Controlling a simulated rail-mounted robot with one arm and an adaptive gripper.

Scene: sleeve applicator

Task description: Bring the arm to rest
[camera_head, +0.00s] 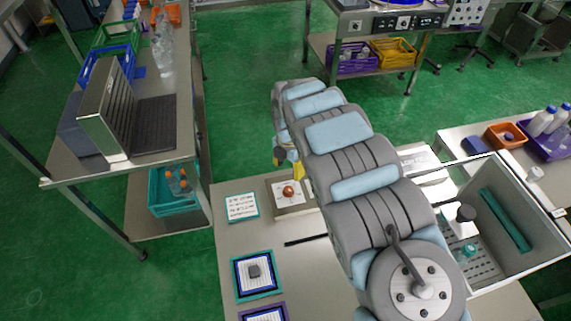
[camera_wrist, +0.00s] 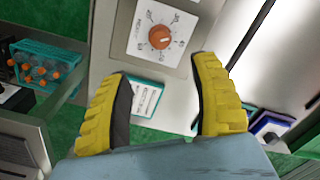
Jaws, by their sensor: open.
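My arm reaches out over the metal table (camera_head: 290,270) from the lower right in the head view, bent at its far end. My gripper (camera_wrist: 165,95) shows in the wrist view with two yellow ribbed fingers spread apart and nothing between them. In the head view only a yellow bit of it (camera_head: 298,168) shows; the arm hides the rest. An orange knob (camera_wrist: 160,37) on a white dial panel lies beyond the fingertips in the wrist view. The same knob (camera_head: 288,192) sits beside the arm's far end in the head view.
A white card (camera_head: 242,207) and a teal-framed tray (camera_head: 254,274) with a dark block lie on the table. A grey open bin (camera_head: 545,225) stands at the right. A side bench (camera_head: 70,165) with crates and bottles stands left. Green floor lies between.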

